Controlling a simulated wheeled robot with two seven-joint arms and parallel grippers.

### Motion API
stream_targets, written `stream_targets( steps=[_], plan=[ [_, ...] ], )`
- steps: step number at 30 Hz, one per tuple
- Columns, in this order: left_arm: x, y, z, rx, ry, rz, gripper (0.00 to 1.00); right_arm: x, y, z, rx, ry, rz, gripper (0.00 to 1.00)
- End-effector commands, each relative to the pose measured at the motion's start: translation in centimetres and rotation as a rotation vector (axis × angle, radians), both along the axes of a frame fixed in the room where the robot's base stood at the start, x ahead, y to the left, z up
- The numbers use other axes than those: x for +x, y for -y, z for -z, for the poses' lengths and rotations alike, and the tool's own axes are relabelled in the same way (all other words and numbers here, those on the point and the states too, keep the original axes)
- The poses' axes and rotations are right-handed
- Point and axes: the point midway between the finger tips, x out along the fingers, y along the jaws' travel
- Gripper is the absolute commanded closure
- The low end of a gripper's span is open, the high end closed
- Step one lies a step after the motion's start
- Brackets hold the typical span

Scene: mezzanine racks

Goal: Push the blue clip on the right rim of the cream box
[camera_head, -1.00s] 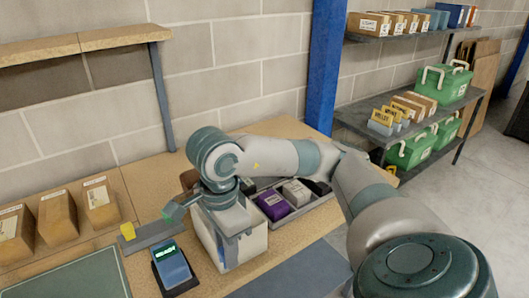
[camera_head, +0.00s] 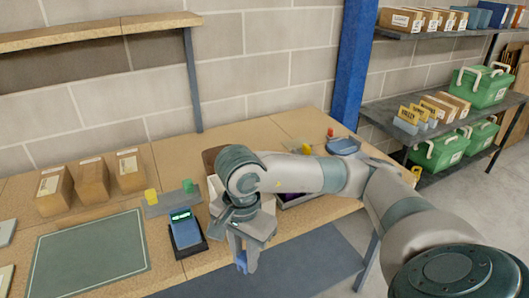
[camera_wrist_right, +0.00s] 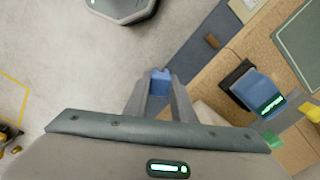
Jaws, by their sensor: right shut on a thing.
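My right gripper (camera_head: 243,262) is shut on a small blue piece, which looks like the blue clip (camera_head: 241,261). In the right wrist view the blue clip (camera_wrist_right: 158,80) sits between the two fingers, with grey floor beyond it. The cream box (camera_head: 214,188) stands on the table behind my right gripper and forearm, which hide most of it, including its right rim. In the right wrist view a pale part of the cream box (camera_wrist_right: 212,112) shows right of the fingers. The clip appears apart from the box, toward the table's front edge. My left gripper is not in view.
A blue handheld device (camera_head: 186,230) stands on a dark base left of the box. Yellow (camera_head: 151,196) and green (camera_head: 188,186) blocks lie on a grey strip behind it. Brown cartons (camera_head: 93,184) and a green mat (camera_head: 90,252) are farther left. Floor in front is clear.

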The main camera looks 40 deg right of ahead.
Motion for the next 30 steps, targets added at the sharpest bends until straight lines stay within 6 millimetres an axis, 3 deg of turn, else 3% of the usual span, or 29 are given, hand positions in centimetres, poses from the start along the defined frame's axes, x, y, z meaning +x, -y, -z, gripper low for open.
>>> stream_targets(
  steps=[8,21,30],
  plan=[
    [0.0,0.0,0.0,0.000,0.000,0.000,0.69,0.6,-1.4,3.6,0.007,0.000,-0.306,0.98],
    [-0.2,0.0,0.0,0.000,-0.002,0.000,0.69,0.7,-4.2,11.8,0.000,0.014,-1.036,0.98],
    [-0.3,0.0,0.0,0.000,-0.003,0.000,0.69,0.5,-5.1,14.3,-0.009,0.018,-1.275,0.98]
  ],
)
